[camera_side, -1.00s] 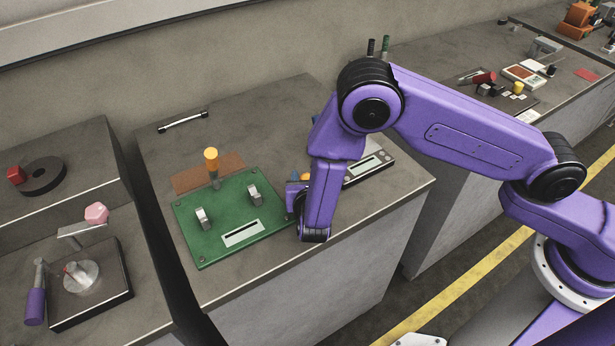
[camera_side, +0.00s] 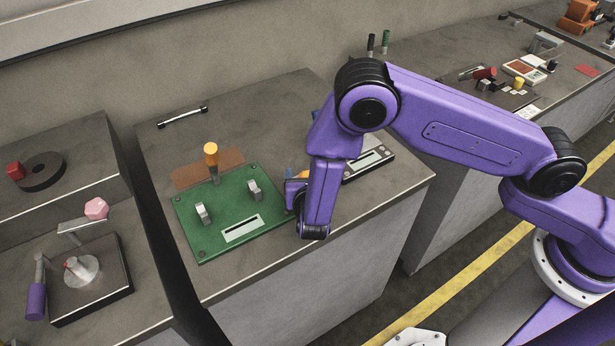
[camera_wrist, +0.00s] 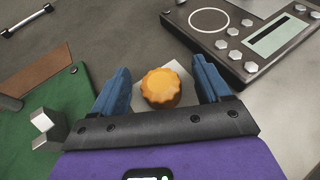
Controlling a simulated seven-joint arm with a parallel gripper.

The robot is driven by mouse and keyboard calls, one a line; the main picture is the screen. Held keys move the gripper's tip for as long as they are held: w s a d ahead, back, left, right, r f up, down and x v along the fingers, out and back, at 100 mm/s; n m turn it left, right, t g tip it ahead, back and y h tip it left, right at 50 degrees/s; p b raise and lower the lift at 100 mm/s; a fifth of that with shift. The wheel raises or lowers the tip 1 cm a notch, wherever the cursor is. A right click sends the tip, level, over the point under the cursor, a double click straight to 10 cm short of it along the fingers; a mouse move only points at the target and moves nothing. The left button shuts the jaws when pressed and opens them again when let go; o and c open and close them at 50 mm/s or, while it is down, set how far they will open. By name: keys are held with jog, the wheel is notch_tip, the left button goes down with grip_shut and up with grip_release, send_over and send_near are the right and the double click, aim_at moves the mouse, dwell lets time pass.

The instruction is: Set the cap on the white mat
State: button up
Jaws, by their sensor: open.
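The cap (camera_wrist: 161,87) is orange with a scalloped rim. In the wrist view it sits upright over the white mat (camera_wrist: 183,74), a pale square partly hidden beneath it, and looks to rest on it. My gripper (camera_wrist: 161,64) is open, with one blue finger on each side of the cap and a gap on both sides. In the side view my gripper (camera_side: 296,187) is low over the bench, just right of the green board; my arm hides most of the cap and mat there.
The green board (camera_side: 227,243) with metal brackets and an orange-topped post (camera_side: 211,150) stands close on the left. A dark scale (camera_side: 366,165) with a display is close on the right.

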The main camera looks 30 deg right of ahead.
jog(key=v, duration=1.6)
jog(key=shift+s+a+r, duration=0.1)
jog(key=shift+s, duration=0.1)
jog(key=s+d+r+m+g, duration=0.2)
jog(key=d+r+m+g, duration=0.25)
jog(key=d, duration=0.35)
jog(key=s+d+r+m+g, duration=0.25)
jog(key=d+r+m, duration=0.2)
jog(key=d, duration=0.35)
jog(key=s+d+r+m+g+y, duration=0.4)
jog(key=s+d+m+y, duration=0.3)
jog(key=s, duration=0.6)
jog(key=d+m, duration=0.1)
jog(key=d, duration=0.1)
jog(key=shift+d+r+m+g, duration=0.15)
jog(key=shift+d+m+g, duration=0.15)
jog(key=shift+w, duration=0.1)
